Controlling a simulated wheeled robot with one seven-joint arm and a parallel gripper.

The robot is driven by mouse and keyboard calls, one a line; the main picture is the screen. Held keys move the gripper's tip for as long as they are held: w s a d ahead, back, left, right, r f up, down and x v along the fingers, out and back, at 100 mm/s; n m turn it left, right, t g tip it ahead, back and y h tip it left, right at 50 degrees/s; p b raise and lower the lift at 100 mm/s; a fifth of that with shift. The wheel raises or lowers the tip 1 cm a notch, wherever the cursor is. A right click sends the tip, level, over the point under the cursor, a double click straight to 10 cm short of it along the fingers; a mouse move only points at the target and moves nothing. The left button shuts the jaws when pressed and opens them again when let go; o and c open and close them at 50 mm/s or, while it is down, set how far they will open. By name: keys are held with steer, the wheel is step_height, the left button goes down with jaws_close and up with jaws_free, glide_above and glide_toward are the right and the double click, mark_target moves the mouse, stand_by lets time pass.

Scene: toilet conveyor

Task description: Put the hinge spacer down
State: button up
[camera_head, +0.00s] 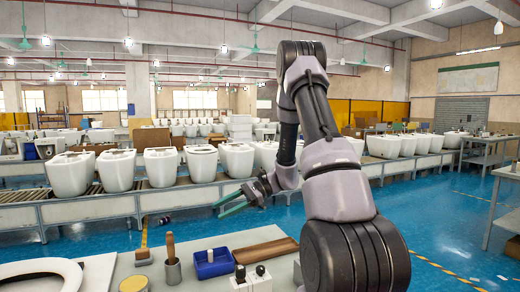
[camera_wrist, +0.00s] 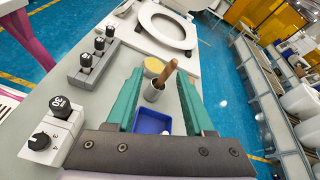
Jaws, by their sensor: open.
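My gripper (camera_head: 232,198) is open, with its teal fingers apart and nothing held between them. In the wrist view my gripper (camera_wrist: 159,80) points down over the workbench, with a blue tray (camera_wrist: 150,122) below and between the fingers. In the head view the blue tray (camera_head: 214,268) stands on the bench, below and nearer than the fingers. A small pale upright piece (camera_head: 210,255) shows in the tray; it may be the hinge spacer, but I cannot tell for sure. Part of the tray is hidden by my gripper's base in the wrist view.
A metal cup (camera_head: 173,271) with a wooden-handled tool stands left of the tray. A brown board (camera_head: 264,252) lies to its right. A white toilet seat (camera_wrist: 168,25) lies farther along the bench. A dial box (camera_wrist: 52,130) and switch strip (camera_wrist: 95,57) sit left. Toilets line the conveyor (camera_head: 90,206).

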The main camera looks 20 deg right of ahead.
steer(key=s+d+r+n+t+h, duration=0.1)
steer(key=s+r+n+t+h, duration=0.2)
steer(key=s+r, duration=0.7)
steer(key=s+d+r+n+t+h, duration=0.2)
steer(key=s+r+n+t+h, duration=0.2)
steer(key=s+r+h, duration=0.5)
step_height(320, 180, up, 3)
steer(key=s+n, duration=0.1)
steer(key=n, duration=0.1)
steer(key=shift+s+d+n, duration=0.15)
steer(key=shift+d+n, duration=0.15)
steer(key=shift+n, duration=0.1)
